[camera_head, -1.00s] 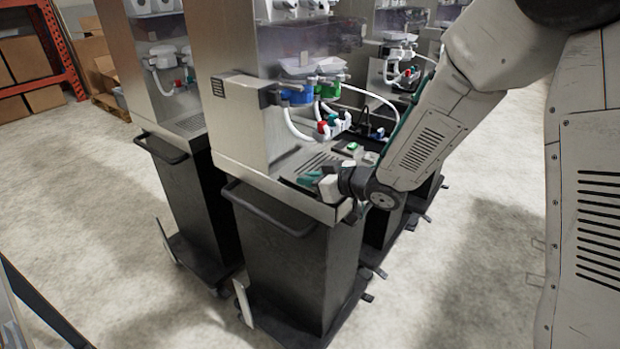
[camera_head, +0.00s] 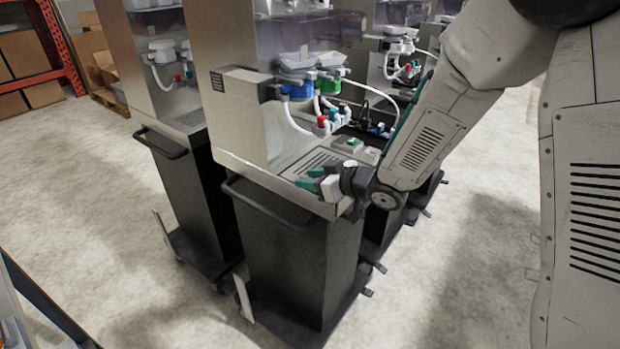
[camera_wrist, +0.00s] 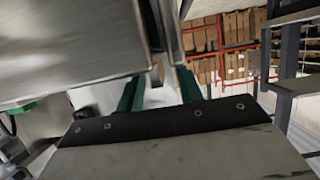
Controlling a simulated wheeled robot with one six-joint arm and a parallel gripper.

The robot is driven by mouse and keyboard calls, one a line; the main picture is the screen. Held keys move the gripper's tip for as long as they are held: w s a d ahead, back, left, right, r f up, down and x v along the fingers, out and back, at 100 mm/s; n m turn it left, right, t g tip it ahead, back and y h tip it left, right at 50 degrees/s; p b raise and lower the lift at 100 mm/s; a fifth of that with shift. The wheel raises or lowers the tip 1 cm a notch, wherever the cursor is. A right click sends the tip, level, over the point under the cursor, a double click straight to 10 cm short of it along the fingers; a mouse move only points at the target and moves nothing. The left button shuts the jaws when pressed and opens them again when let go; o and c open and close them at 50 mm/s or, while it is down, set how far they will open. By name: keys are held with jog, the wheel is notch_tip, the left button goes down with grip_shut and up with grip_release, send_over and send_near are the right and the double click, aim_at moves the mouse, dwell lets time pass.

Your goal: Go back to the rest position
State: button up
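My gripper (camera_head: 309,179) is at the front right edge of the nearest dispenser (camera_head: 230,115), close over its metal tray (camera_head: 300,165). Its two teal fingers are apart and I see nothing held between them. In the wrist view the gripper (camera_wrist: 160,85) shows its green fingers spread, with pale floor visible in the gap. A large metal panel (camera_wrist: 70,45) of the dispenser fills the upper left of that view and covers part of the left finger. Whether the gripper touches the tray edge I cannot tell.
The dispenser stands on a black cart (camera_head: 300,255) with a front handle (camera_head: 268,203). Blue and green valves (camera_head: 298,90) and white hoses are above the tray. Another dispenser (camera_head: 140,60) stands to the left. Red shelving (camera_head: 55,50) is far back. Floor at right (camera_head: 470,260) is clear.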

jog(key=v, duration=0.6)
jog(key=shift+s+d+r, duration=0.1)
jog(key=shift+s+d, duration=0.1)
jog(key=shift+d, duration=0.05)
jog(key=shift+s+d+r, duration=0.1)
jog(key=shift+d+r, duration=0.05)
jog(key=shift+d, duration=0.15)
jog(key=s+d+r+m+h, duration=0.25)
jog(key=d+r+h, duration=0.2)
jog(key=d, duration=0.45)
jog(key=s+d+r+m+h, duration=0.2)
jog(key=d+r+m+h, duration=0.2)
jog(key=d+h, duration=0.3)
jog(key=s+d+r+m+g, duration=0.1)
jog(key=s+m+g, duration=0.1)
jog(key=s, duration=1.1)
jog(key=s+d+r+m+g, duration=0.2)
jog(key=s+g, duration=0.3)
jog(key=s, duration=0.8)
jog(key=shift+r+y, duration=0.2)
jog(key=shift+y, duration=0.15)
jog(key=shift+s+d, duration=0.1)
jog(key=shift+d, duration=0.1)
